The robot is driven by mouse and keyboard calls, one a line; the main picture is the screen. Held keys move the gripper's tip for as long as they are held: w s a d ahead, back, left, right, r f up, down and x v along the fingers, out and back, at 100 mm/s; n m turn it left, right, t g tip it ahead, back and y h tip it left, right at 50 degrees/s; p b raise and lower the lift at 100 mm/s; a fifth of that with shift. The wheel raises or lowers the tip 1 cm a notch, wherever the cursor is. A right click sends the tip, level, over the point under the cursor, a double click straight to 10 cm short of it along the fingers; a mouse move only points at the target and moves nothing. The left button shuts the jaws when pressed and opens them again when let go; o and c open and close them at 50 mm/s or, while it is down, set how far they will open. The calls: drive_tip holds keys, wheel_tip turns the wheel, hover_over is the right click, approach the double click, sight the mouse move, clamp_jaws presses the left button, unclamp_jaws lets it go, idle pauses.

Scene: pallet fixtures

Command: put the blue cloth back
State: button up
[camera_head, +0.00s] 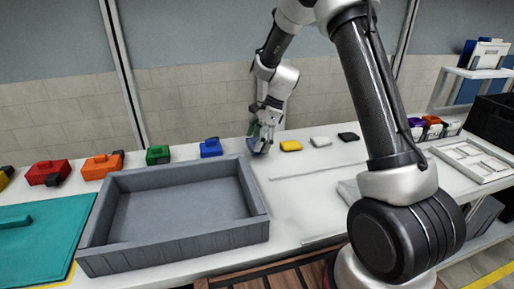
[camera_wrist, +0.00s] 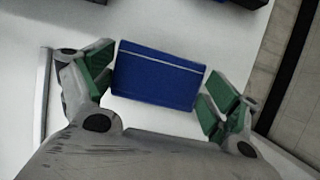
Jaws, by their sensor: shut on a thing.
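The blue cloth (camera_wrist: 155,76) shows in the wrist view as a flat, folded dark-blue rectangle with a thin pale line near one edge. My gripper (camera_wrist: 158,82) is shut on it, with green pads at its left and right ends. In the head view my gripper (camera_head: 261,140) points down low over the back of the white table, between a blue block-like item and a yellow one. Only a small dark-blue part of the cloth (camera_head: 261,148) shows there beneath the fingers. I cannot tell whether it touches the table.
A grey open tray (camera_head: 172,255) stands empty in front. A row along the back holds red (camera_head: 47,172), green (camera_head: 158,155) and blue (camera_head: 211,148) items on the left, yellow (camera_head: 290,145), white (camera_head: 320,142) and black (camera_head: 348,136) ones on the right. A white compartment tray (camera_head: 470,160) lies far right.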

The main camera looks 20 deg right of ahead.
drive_tip(key=shift+f, duration=1.3)
drive_tip(key=shift+f, duration=0.1)
drive_tip(key=o, duration=0.8)
drive_tip(key=shift+c, duration=0.2)
